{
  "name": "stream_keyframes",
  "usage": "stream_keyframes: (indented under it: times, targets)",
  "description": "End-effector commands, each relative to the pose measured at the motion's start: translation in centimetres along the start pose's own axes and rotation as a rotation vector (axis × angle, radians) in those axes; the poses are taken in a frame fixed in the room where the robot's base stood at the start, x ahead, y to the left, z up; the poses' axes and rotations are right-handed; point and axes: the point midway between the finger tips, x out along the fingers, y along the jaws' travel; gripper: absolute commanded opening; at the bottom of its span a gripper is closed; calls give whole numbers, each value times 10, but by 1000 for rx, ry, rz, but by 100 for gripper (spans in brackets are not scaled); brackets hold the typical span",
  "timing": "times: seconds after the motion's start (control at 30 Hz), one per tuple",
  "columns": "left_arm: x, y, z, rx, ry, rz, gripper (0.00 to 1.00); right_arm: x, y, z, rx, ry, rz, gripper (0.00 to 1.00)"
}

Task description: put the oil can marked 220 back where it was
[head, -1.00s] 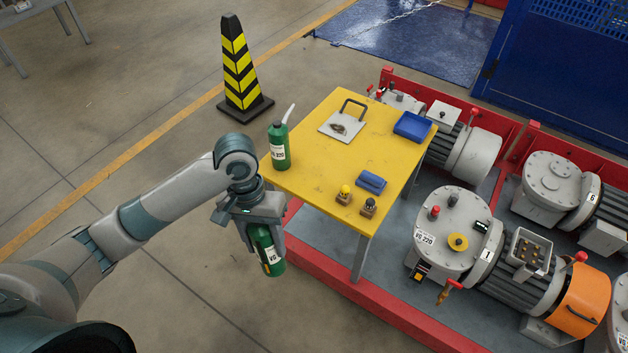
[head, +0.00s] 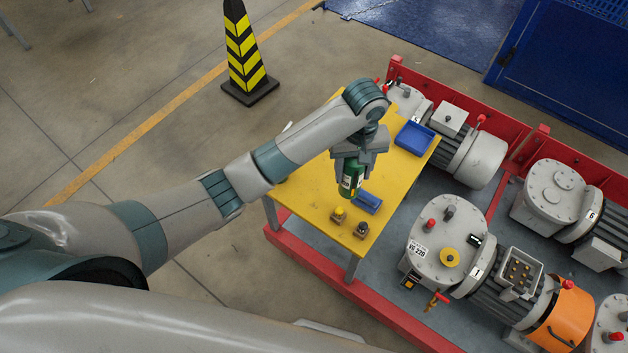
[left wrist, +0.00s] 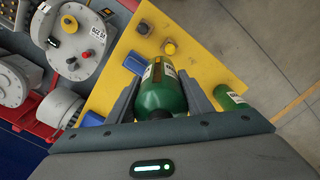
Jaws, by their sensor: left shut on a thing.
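My left gripper (head: 353,168) is shut on a green oil can (head: 350,186), held roughly upright above the yellow table (head: 300,196). The can (left wrist: 162,92) also shows between the fingers in the left wrist view; its pale label is only partly visible and I cannot read its number. A second green can (left wrist: 231,97) stands on the table to the right in the left wrist view. In the head view my arm hides most of it. A grey machine (head: 450,228) right of the table bears a label with 220. My right gripper is not in view.
On the table are a blue tray (head: 413,138), a blue block (head: 366,202) close to the held can, and small pieces with a yellow knob (head: 339,215) and a dark knob (head: 361,230). A striped cone (head: 243,58) stands beyond. A red frame surrounds the machines.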

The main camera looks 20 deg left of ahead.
Motion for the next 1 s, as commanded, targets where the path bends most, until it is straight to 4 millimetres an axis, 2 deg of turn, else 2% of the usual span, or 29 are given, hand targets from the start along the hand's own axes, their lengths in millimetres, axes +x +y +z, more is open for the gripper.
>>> stream_keyframes:
  times: [0.33,0.53,0.67,1.0]
  targets:
    - [-2,4,0,-7,4,-3,8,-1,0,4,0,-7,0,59]
    - [0,-1,-3,-8,4,-4,8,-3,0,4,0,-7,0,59]
    - [7,-13,-9,-9,5,-5,8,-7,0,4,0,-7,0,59]
    - [42,-66,-37,-10,4,-8,8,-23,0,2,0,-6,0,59]
